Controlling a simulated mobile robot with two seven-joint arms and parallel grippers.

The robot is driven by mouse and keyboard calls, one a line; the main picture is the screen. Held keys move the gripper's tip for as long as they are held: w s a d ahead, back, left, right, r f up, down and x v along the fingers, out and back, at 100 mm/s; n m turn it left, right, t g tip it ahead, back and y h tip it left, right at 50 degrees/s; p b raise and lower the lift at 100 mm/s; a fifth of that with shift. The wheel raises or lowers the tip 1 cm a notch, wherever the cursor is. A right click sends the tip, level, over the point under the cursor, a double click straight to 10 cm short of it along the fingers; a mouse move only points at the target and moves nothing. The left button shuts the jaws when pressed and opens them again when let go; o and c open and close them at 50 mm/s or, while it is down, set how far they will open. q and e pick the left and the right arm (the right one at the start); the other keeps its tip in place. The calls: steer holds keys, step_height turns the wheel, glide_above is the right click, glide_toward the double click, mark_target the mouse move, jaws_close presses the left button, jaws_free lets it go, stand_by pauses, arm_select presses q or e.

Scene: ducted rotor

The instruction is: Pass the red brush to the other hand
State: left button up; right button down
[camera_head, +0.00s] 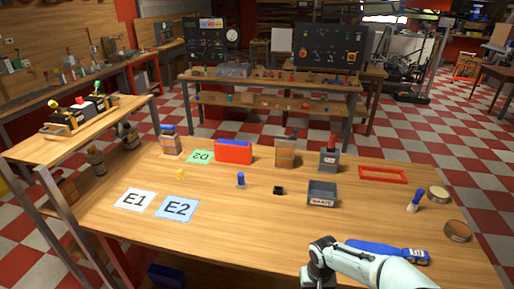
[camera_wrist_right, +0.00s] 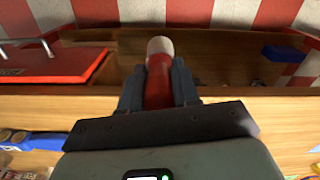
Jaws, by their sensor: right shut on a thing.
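The red brush (camera_wrist_right: 159,75) shows in the right wrist view as a red handle with a pale rounded end. My right gripper (camera_wrist_right: 158,92) is shut on it, one dark finger on each side, and the pale end sticks out beyond the fingertips. The brush's other end is hidden behind the gripper body. In the head view my right gripper (camera_head: 318,268) is at the front edge of the table, and the brush cannot be made out there. My left gripper is not in view.
The wooden table (camera_head: 262,232) has clear room at front centre. A blue tool (camera_head: 385,250) lies beside my right arm. A dark tray (camera_head: 322,194), a red frame (camera_head: 383,175) and a blue-and-white brush (camera_head: 414,201) stand farther back. Cards E1 (camera_head: 134,199) and E2 (camera_head: 177,209) lie left.

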steer(key=shift+s+a+f+n, duration=0.15)
steer(key=shift+f+n, duration=0.15)
steer(key=shift+f, duration=0.1)
steer(key=w+a+r+n, duration=0.4)
steer(key=a+r+n, duration=0.4)
steer(key=a, duration=0.4)
steer(key=w+a+f+n, duration=0.3)
steer(key=w+a, duration=0.1)
steer(key=s+d+r+m, duration=0.6)
steer(key=r+m, duration=0.2)
steer(key=r, duration=0.2)
steer(key=w+a+m, duration=0.4)
steer(key=w+a, duration=0.3)
steer(key=w, duration=0.1)
steer(key=s+d+f+n, duration=0.1)
steer(key=f+n, duration=0.4)
steer(key=n, duration=0.3)
steer(key=s+d+f+n, duration=0.2)
steer(key=f+n, duration=0.3)
steer(key=n, duration=0.4)
steer(key=shift+d, duration=0.25)
steer(key=shift+s, duration=0.1)
